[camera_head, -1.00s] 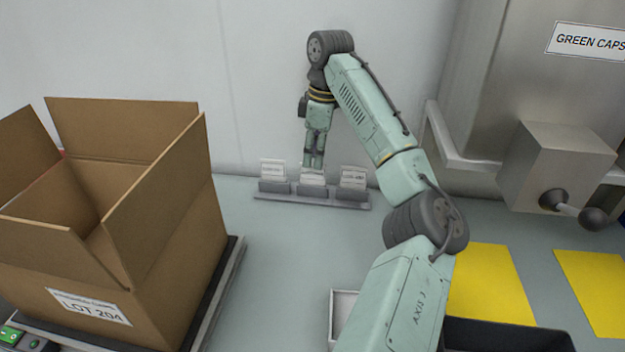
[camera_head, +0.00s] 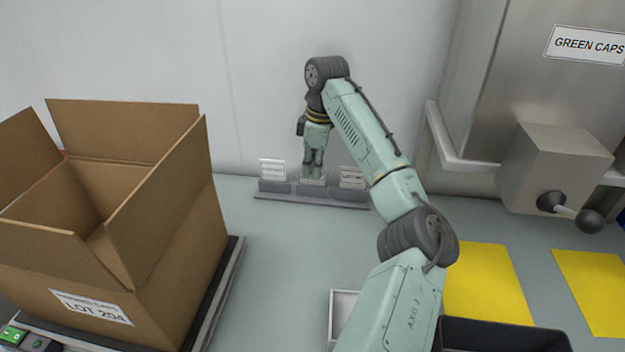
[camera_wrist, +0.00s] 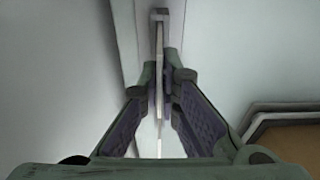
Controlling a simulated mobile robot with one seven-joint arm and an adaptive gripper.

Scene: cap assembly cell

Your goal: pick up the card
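Three small white cards stand in a row of grey holders by the back wall: a left card (camera_head: 273,169), a right card (camera_head: 352,177) and a middle one mostly covered by my gripper. My gripper (camera_head: 313,172) points down over the middle holder, low at the card's height. In the wrist view, a thin card (camera_wrist: 159,50) shows nearly edge-on between the two fingertips of my gripper (camera_wrist: 160,85). The fingers stand close on both sides of it. Whether both pads press on the card I cannot tell.
The holders' grey base strip (camera_head: 310,199) runs along the wall. A large open carton (camera_head: 150,250) stands at the left. Yellow mats (camera_head: 490,285), a dark bin (camera_head: 505,335), a small white tray (camera_head: 343,312) and a steel dispenser (camera_head: 555,165) are at the right. The middle worktop is clear.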

